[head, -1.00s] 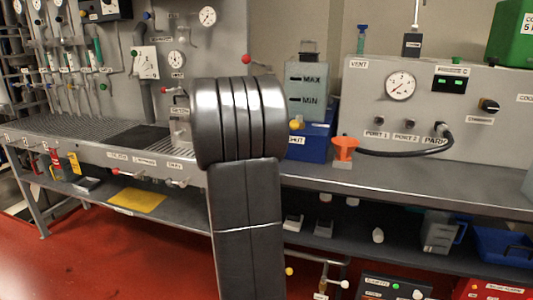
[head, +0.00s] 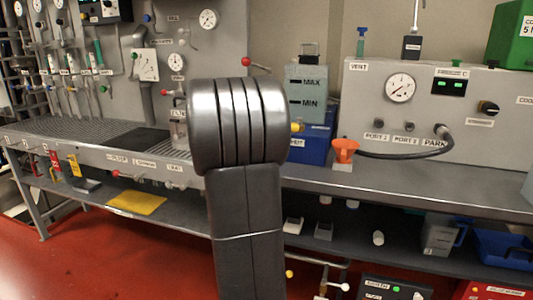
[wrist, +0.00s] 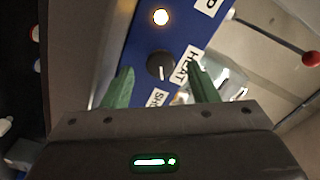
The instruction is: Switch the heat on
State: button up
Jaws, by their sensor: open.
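In the wrist view a blue panel carries a round black knob (wrist: 160,66) with a pale pointer mark. A white label (wrist: 184,66) reading HEAT sits to its right. A round lamp (wrist: 160,17) above the knob glows warm white. My gripper (wrist: 161,78) is open, with one green finger on each side below the knob. I cannot tell whether a finger touches it. In the head view my arm hides the gripper and the knob. A blue box (head: 318,148) with a white label shows just right of my arm, under a grey tank marked MAX and MIN.
A black hose (head: 400,156) loops from the PARK port. A red ball-ended lever (wrist: 311,58) is at the right in the wrist view.

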jog(key=v, duration=1.2)
jog(key=shift+p, duration=0.4)
jog(key=b+x, duration=0.1)
jog(key=x, duration=1.3)
jog(key=shift+s, duration=0.1)
